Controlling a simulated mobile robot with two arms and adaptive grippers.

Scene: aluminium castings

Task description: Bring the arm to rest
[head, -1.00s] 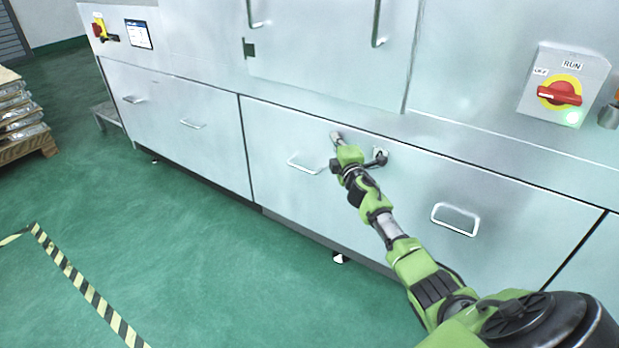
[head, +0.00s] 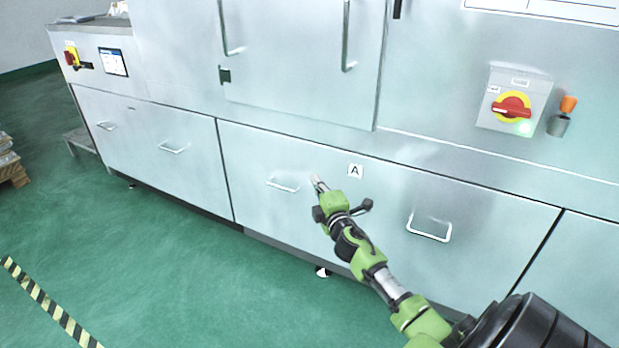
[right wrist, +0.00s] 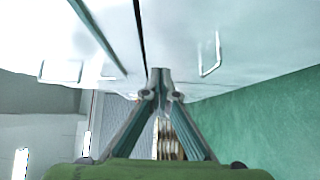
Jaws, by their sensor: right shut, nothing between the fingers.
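My right arm (head: 365,259) reaches in from the lower right in the head view, in front of the large metal cabinet (head: 300,150). My right gripper (head: 317,181) is at its far end, beside a drawer handle (head: 283,186). In the right wrist view the gripper's fingertips (right wrist: 160,74) meet, with nothing between them. I cannot tell from the head view how far the gripper is from the cabinet front. My left gripper is in neither view.
A red and yellow rotary switch (head: 511,107) is on the cabinet at right, with an orange-topped part (head: 567,104) beside it. Another drawer handle (head: 429,228) is right of my arm. Green floor (head: 150,260) lies open at left, with a striped line (head: 48,306). A loaded pallet (head: 12,168) stands at the left edge.

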